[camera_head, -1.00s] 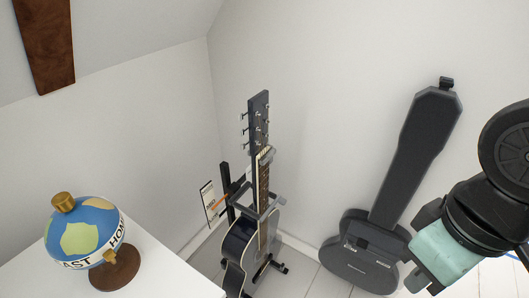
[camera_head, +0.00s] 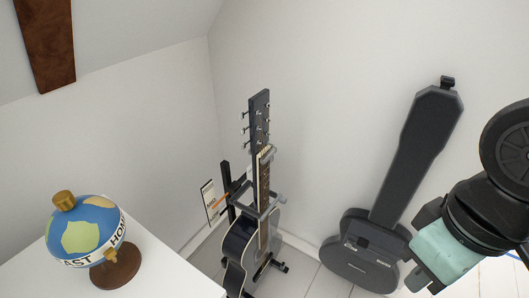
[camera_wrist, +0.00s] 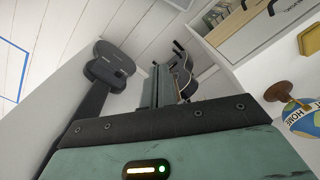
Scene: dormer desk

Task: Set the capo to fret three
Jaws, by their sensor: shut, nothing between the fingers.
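The dark acoustic guitar (camera_head: 239,243) stands upright on a floor stand in the corner, strings and fretboard (camera_head: 264,208) facing right. A small grey clip, apparently the capo (camera_head: 268,154), sits across the neck near its top, just below the headstock (camera_head: 259,118). Its exact fret is too small to tell. My gripper (camera_head: 418,262) is at the lower right, well apart from the guitar and in front of the case. In the wrist view my gripper (camera_wrist: 158,78) shows its fingers together and empty, with the guitar (camera_wrist: 183,82) small beyond them.
A black guitar case (camera_head: 402,160) leans on the wall at right. A globe (camera_head: 84,232) on a wooden foot stands on the white desk (camera_head: 165,275) at lower left. Open floor lies between guitar and case.

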